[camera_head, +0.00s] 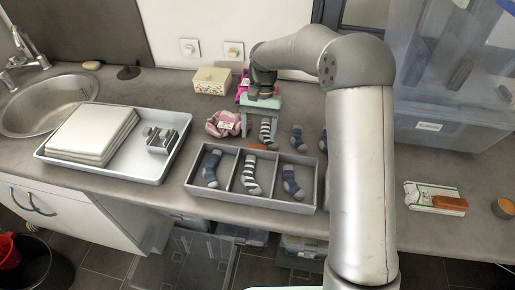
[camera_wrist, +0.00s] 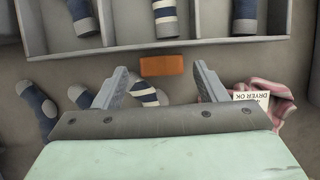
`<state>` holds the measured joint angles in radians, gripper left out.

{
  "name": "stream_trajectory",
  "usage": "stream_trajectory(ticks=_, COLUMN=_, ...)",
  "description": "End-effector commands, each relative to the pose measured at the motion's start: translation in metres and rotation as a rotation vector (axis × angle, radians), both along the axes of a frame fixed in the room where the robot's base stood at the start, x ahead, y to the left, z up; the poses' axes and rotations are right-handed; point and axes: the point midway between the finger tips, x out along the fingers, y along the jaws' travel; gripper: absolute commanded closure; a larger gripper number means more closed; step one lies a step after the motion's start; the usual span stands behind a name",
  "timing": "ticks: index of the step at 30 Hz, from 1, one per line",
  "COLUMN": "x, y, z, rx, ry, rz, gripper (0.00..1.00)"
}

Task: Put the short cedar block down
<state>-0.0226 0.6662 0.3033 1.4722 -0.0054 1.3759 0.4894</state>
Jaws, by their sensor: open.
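A short orange-brown block (camera_wrist: 167,65) lies on the counter close to the far wall of the grey divided tray. In the head view the block (camera_head: 257,146) shows only partly, behind the tray wall. My gripper (camera_head: 259,132) is open above the counter and points down. In the wrist view its two fingertips (camera_wrist: 162,72) stand apart on either side of the block, with gaps on both sides. I cannot tell how high the fingertips are. Another orange-brown block (camera_head: 450,203) lies on a white and green packet at the right.
The divided tray (camera_head: 232,204) holds a sock in each of three compartments. Loose socks (camera_head: 297,138) and a pink bundle with a tag (camera_head: 223,123) lie near my gripper. A floral box (camera_head: 212,80), a metal tray (camera_head: 160,170) and a large clear bin (camera_head: 430,128) stand around.

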Motion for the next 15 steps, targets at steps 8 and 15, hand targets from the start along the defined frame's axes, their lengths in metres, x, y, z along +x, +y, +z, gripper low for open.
stream_trajectory(ticks=8, x=-0.006, y=0.002, z=-0.035, rx=-0.001, ry=0.005, rz=0.0, gripper=0.35)
stream_trajectory(ticks=15, x=-0.012, y=0.003, z=-0.051, rx=0.0, ry=0.0, rz=-0.001, gripper=0.35)
